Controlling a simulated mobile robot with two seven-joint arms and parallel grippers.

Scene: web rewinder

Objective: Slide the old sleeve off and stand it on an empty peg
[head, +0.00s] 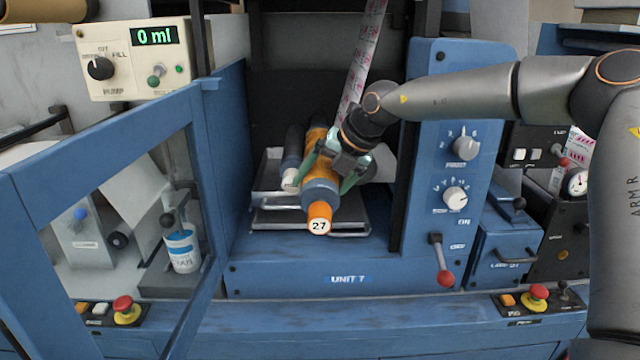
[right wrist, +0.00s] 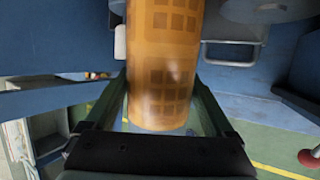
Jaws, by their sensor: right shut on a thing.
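An orange-brown patterned sleeve (head: 317,138) lies lengthwise inside the bay of the blue unit, pointing towards me. It fills the middle of the right wrist view (right wrist: 162,65). In front of it shows a blue-grey cylindrical part (head: 320,192) with an orange end marked 27 (head: 319,225). I cannot tell how far the sleeve reaches over this part. My right gripper (head: 337,168) is shut on the sleeve, one finger on each side; its hand hides part of the sleeve in the head view. My left gripper is not in view. I cannot make out an empty peg.
A dark roller with a white end (head: 290,178) lies close left of the sleeve. Metal trays (head: 345,232) sit below. The blue door frame (head: 205,215) stands open at the left. A blue control column (head: 425,180) bounds the bay at the right; a red-knobbed lever (head: 445,278) sticks out.

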